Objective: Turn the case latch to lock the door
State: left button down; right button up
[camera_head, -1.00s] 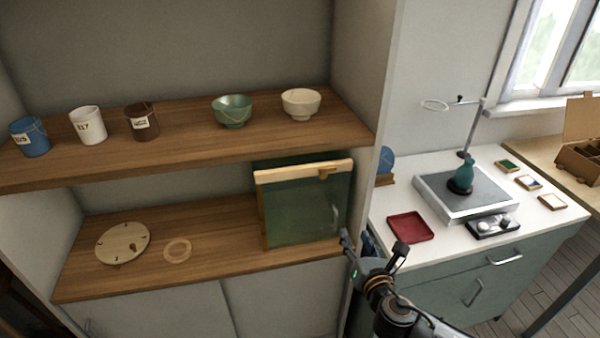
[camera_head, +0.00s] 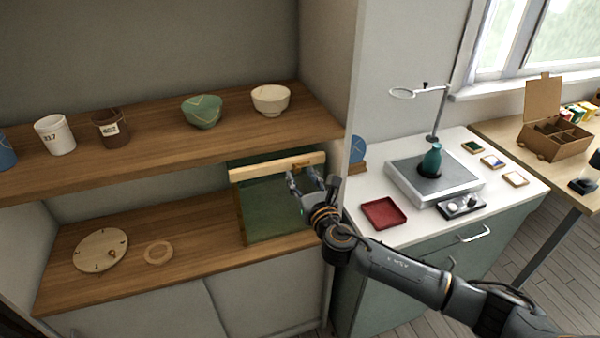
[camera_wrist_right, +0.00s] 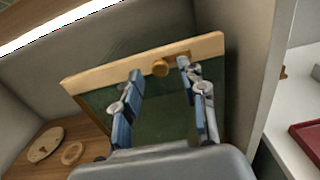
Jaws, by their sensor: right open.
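The glass-fronted case (camera_head: 262,220) stands on the lower shelf at its right end, with a pale wooden bar along its top. The case latch (camera_head: 303,164) is a small brown piece on that bar, near its right end. My right gripper (camera_head: 307,178) is open in front of the case door, just below the latch. Whether a finger touches the case I cannot tell. My left gripper is not in view.
The upper shelf (camera_head: 160,150) holds cups and two bowls above the case. A round wooden disc (camera_head: 101,250) and a ring (camera_head: 158,252) lie left of the case. A cabinet wall stands close on the right, then a white counter with a red tray (camera_head: 384,213).

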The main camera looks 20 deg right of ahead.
jog(key=shift+w, duration=0.7)
grip_shut()
